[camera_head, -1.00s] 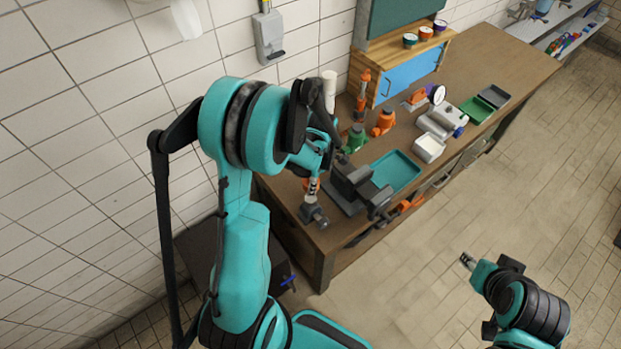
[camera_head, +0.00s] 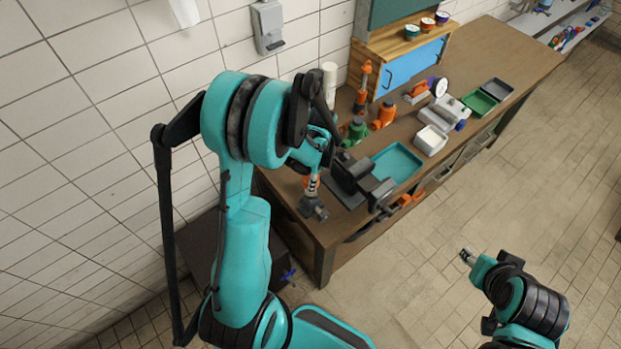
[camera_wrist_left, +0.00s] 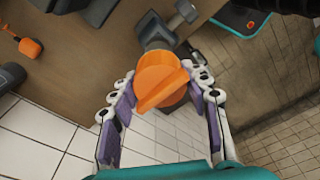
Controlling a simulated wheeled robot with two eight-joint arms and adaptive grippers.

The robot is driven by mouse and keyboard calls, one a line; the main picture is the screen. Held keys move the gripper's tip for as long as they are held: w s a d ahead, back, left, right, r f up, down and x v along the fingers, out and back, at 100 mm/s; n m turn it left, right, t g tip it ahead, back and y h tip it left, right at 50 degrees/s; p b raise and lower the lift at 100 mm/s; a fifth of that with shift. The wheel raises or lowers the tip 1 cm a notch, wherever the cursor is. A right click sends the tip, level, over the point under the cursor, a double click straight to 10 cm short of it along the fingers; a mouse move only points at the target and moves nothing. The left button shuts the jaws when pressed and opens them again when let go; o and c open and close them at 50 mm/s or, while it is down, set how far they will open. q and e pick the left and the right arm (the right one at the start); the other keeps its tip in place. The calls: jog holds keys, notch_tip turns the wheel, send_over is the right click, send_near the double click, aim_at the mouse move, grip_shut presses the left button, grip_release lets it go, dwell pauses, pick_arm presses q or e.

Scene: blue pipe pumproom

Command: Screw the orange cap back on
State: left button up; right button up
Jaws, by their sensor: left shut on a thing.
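The orange cap (camera_wrist_left: 160,82) is between the two fingers of my left gripper (camera_wrist_left: 160,105) in the left wrist view. It has a raised rib across its face. My left gripper (camera_head: 313,188) is shut on it and points down over the near left end of the workbench. A dark grey pipe fitting (camera_head: 314,209) is just below the gripper; it also shows behind the cap in the wrist view (camera_wrist_left: 152,30). The cap overlaps the fitting there, so I cannot tell whether its thread is engaged. My right gripper (camera_head: 467,257) hangs over the floor, its jaws too small to read.
A dark vise-like tool (camera_head: 352,177) stands right of the fitting, close to it. Behind are a teal tray (camera_head: 398,164), a green bottle-like item (camera_head: 356,132), an orange one (camera_head: 384,115) and a white box (camera_head: 431,140). The tiled wall is close on the left. The floor at right is clear.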

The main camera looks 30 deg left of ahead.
pick_arm(q)
jog(key=shift+f, duration=0.1)
dwell(0.4)
jog(key=shift+f+b, duration=1.5)
jog(key=shift+b, duration=0.2)
jog(key=shift+f, duration=0.1)
jog(key=shift+f+b, duration=0.8)
jog(key=shift+b, duration=0.2)
jog(key=shift+f+b, duration=0.2)
jog(key=shift+b, duration=0.1)
jog(key=shift+f+b, duration=0.35)
jog(key=shift+b, duration=0.3)
dwell(0.4)
